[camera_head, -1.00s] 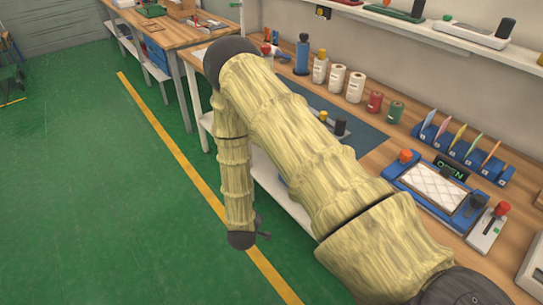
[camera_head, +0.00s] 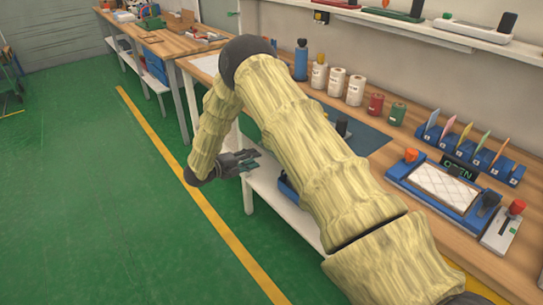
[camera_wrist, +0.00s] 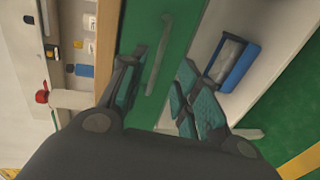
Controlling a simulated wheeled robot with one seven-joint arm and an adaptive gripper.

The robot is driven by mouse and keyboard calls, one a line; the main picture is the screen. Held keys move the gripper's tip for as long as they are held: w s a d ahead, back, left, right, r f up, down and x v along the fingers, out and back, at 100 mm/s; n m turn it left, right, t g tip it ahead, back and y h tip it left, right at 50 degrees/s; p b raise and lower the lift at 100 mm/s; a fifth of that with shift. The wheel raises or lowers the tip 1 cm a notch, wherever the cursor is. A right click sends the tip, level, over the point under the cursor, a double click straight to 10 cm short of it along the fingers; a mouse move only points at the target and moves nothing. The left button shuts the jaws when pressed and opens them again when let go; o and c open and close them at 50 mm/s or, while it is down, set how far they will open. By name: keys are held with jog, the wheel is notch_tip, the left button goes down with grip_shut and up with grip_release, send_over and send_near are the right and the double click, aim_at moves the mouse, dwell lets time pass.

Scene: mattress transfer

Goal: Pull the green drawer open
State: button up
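The green drawer (camera_wrist: 186,30) shows its front in the wrist view, under the wooden bench edge. A long bar handle (camera_wrist: 159,58) runs along that front. My gripper (camera_wrist: 163,63) is open, and its two dark fingers with teal pads appear on either side of the handle in the picture. I cannot tell whether the fingers reach around the handle or stop short of it. In the head view my gripper (camera_head: 257,162) is beside the bench's front, pointing right. The drawer is hidden behind my arm there.
A wooden workbench (camera_head: 465,240) carries bottles, rolls and a blue tray device (camera_head: 415,200). A lower white shelf (camera_head: 285,210) holds a blue item, also in the wrist view (camera_wrist: 238,65). The green floor left of the yellow line (camera_head: 165,160) is clear.

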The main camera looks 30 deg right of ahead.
jog(key=p+x, duration=0.1)
jog(key=x, duration=0.9)
jog(key=shift+a, duration=0.1)
grip_shut()
